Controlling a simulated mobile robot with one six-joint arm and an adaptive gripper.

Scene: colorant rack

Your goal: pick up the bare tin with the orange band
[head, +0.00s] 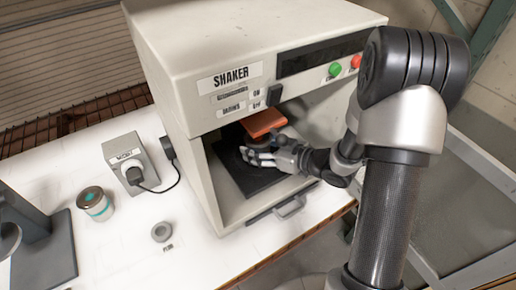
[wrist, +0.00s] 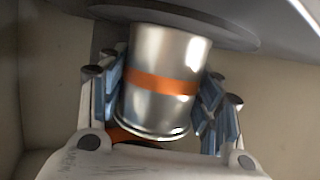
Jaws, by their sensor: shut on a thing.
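The bare metal tin with the orange band (wrist: 162,85) stands between the fingers of my gripper (wrist: 165,95) in the wrist view, with a finger against each side. My gripper is shut on it. In the head view my gripper (head: 265,155) is inside the open chamber of the shaker (head: 205,60), under an orange plate (head: 263,123). The tin is mostly hidden there by the plate and the fingers. In the wrist view a round dark disc (wrist: 235,30) lies at the tin's upper end; I cannot tell whether they touch.
The shaker's walls (head: 207,165) close in on my gripper at the sides. A handle (head: 291,207) sticks out below the opening. A tin with a teal band (head: 95,204), a grey ring (head: 162,232) and a switch box (head: 130,160) are on the white bench (head: 125,255).

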